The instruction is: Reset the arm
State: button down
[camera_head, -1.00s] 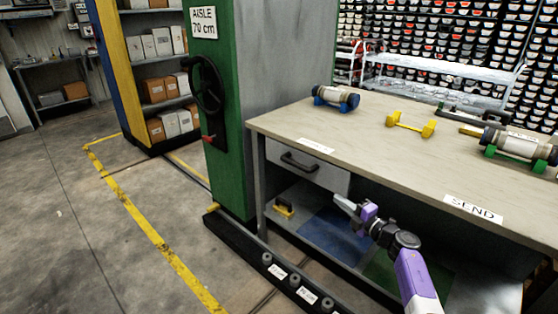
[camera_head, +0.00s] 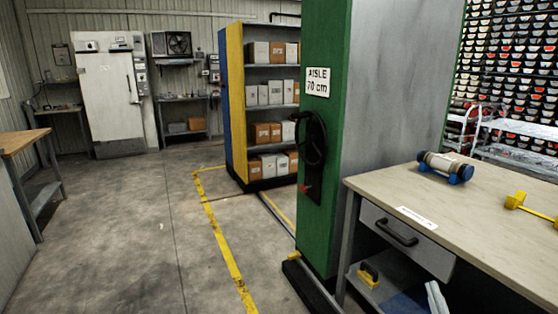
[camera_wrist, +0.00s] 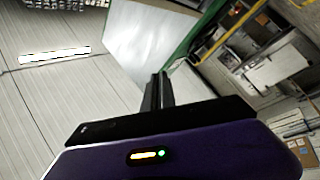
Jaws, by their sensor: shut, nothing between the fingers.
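My gripper (camera_wrist: 160,80) shows in the wrist view with its two dark fingers together and nothing between them. The rest of my arm is out of the head view. The wrist view looks up past the fingers at a pale ceiling with a lit lamp (camera_wrist: 55,55).
A core liner with blue ends (camera_head: 446,167) and a yellow stand (camera_head: 530,206) are on the workbench. A green shelf end with a black handwheel (camera_head: 310,140) stands left of it. A yellow block (camera_head: 368,274) lies under the drawer. The floor (camera_head: 130,230) at left is clear.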

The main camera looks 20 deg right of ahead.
jog(key=s+a+m+y+p, duration=0.1)
jog(key=s+a+m, duration=0.1)
jog(key=s+a, duration=0.35)
jog(key=s+a+r+m+g+y+p, duration=0.1)
jog(key=s+a+m, duration=0.1)
jog(key=a, duration=0.6)
jog(key=s+a+m+y+p, duration=0.1)
jog(key=s+a+m, duration=0.1)
jog(key=s+a, duration=0.35)
jog(key=s+a+r+n+g+y+p, duration=0.2)
jog(key=s+a+y, duration=0.5)
jog(key=s+a, duration=0.8)
notch_tip(320, 180, up, 2)
jog(key=shift+r+n+g+y, duration=0.1)
jog(key=shift+n+g+y, duration=0.25)
jog(key=shift+g, duration=0.35)
